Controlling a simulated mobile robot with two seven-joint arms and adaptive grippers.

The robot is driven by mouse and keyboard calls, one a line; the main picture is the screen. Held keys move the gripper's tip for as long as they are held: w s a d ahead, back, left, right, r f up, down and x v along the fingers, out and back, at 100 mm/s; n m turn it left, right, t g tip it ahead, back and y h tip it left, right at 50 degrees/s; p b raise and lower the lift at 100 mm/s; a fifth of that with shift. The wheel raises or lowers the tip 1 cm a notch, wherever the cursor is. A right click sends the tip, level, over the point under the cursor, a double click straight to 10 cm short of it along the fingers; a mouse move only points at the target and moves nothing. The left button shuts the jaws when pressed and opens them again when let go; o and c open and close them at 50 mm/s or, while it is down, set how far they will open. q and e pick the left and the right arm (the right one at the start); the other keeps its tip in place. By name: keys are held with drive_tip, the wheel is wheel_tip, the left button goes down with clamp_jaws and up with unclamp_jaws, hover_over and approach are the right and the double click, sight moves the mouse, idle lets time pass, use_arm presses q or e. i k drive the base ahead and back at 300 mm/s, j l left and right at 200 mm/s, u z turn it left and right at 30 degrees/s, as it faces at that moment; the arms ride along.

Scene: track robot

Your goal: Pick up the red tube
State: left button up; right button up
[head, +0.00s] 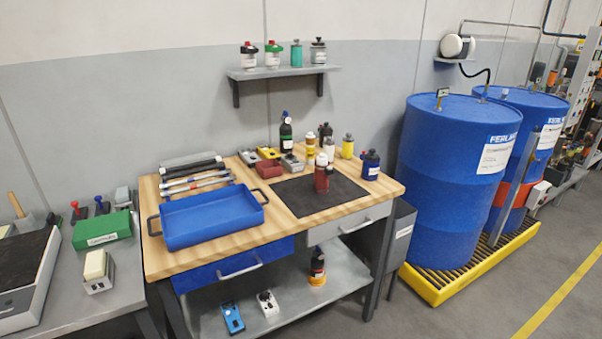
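A dark red upright cylindrical container (321,179) stands on the black mat (295,196) at the right part of the wooden workbench. It is the most tube-like red thing that I can make out. It is small in the view, and I cannot tell its exact shape. Bottles stand close behind it. Neither of my grippers shows in the head view.
A blue tray (212,243) fills the bench's left part, with rod-like tools behind it. A red box (268,169), a yellow bottle (347,147) and a dark blue bottle (371,166) stand near the mat. Blue drums (440,195) stand right of the bench.

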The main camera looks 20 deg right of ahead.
sight(321, 179)
drive_tip(key=i+l+u, duration=0.1)
drive_tip(key=l, duration=0.2)
drive_tip(key=i+l+u, duration=0.1)
drive_tip(key=l, duration=0.2)
drive_tip(key=i+l+u, duration=0.1)
drive_tip(key=l, duration=0.2)
drive_tip(key=i+l, duration=0.1)
drive_tip(key=l, duration=0.2)
drive_tip(key=i+l, duration=0.1)
drive_tip(key=l, duration=0.25)
drive_tip(key=l+u, duration=0.1)
drive_tip(key=l, duration=0.2)
drive_tip(key=i, duration=0.05)
